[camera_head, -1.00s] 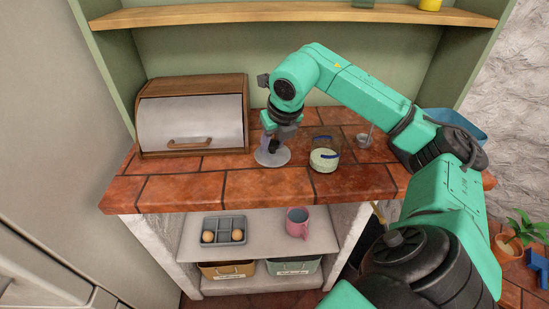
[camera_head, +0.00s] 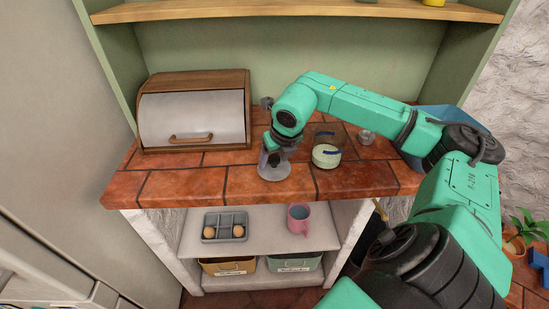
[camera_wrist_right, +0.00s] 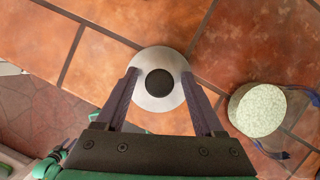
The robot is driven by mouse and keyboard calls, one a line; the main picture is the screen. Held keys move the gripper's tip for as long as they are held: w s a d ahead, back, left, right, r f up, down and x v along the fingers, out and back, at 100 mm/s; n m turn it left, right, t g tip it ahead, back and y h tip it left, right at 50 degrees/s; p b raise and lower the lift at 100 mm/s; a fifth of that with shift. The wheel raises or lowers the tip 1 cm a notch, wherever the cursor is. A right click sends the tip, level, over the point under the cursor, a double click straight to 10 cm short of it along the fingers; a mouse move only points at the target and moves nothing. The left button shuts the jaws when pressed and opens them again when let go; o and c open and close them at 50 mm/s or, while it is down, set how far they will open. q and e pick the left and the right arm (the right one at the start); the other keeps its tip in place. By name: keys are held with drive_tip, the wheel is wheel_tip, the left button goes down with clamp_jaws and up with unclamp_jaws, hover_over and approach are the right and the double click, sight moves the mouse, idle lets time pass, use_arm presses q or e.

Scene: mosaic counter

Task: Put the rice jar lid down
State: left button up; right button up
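The rice jar lid (camera_head: 273,175) is a grey disc with a black knob, lying flat on the tiled counter near its front edge. In the right wrist view the lid (camera_wrist_right: 158,108) shows whole, its knob between my fingers. My right gripper (camera_head: 274,159) is over the lid. In the right wrist view my right gripper (camera_wrist_right: 159,76) is open, with a gap on each side of the knob. The glass rice jar (camera_head: 327,155), with pale rice and a blue band, stands uncovered right of the lid. My left gripper is out of view.
A wooden bread box (camera_head: 192,112) stands at the counter's left. A small metal cup (camera_head: 366,137) is behind the jar, and a blue container (camera_head: 432,113) is at the right. The shelf below holds an egg tray (camera_head: 225,228) and a pink mug (camera_head: 299,219).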

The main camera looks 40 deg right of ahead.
drive_tip(key=shift+r+p, duration=0.3)
drive_tip(key=b+v, duration=0.1)
drive_tip(key=v, duration=0.4)
drive_tip(key=shift+s+r, duration=0.1)
drive_tip(key=shift+r, duration=0.15)
wheel_tip(320, 180, up, 6)
hover_over(278, 172)
drive_tip(key=s, duration=0.3)
drive_tip(key=shift+w+a+f, duration=0.15)
drive_tip(key=shift+w+a, duration=0.1)
drive_tip(key=shift+a, duration=0.1)
